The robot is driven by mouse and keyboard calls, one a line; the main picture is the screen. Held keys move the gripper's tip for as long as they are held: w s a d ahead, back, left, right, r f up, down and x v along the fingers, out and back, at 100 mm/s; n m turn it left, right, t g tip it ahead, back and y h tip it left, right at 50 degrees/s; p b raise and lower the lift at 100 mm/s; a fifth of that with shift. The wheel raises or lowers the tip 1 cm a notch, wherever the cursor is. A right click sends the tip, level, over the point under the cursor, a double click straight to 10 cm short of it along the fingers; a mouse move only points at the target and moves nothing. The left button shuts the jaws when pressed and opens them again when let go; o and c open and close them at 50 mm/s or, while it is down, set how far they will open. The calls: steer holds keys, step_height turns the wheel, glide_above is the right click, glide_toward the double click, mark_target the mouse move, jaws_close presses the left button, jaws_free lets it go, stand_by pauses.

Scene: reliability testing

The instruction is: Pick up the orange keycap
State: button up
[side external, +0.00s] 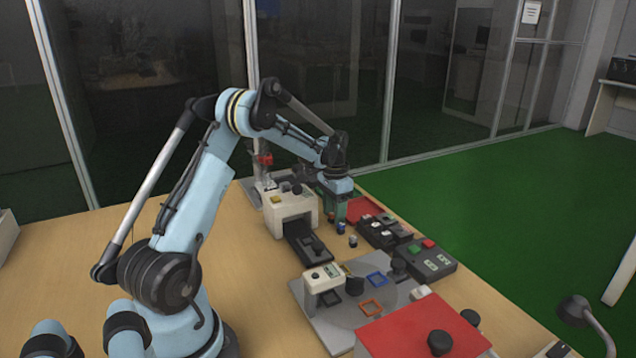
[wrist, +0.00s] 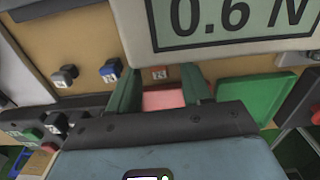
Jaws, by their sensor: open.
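The orange keycap (wrist: 160,73) shows in the wrist view as a small reddish-orange cap with a pale mark. It lies on the wooden table just beyond the gap between my fingertips. My gripper (wrist: 160,88) has two green fingers standing apart, with no keycap held. In the side external view my gripper (side external: 335,212) points down low over the table, beside the white press; I cannot make out the orange keycap there. A blue keycap (wrist: 110,70) and a dark keycap (wrist: 65,75) stand left of it in the wrist view. A pinkish-red surface (wrist: 165,100) shows between the fingers.
A white tester with a display (wrist: 235,20) reading 0.6 N is close to my gripper. A green tray (wrist: 252,97) lies to the right. In the side view, a red tray (side external: 372,206) and black button boxes (side external: 384,231) stand right of the gripper. Open table lies at left.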

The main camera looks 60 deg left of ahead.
steer(key=shift+c, duration=0.5)
jaws_close()
steer(key=shift+r, duration=0.1)
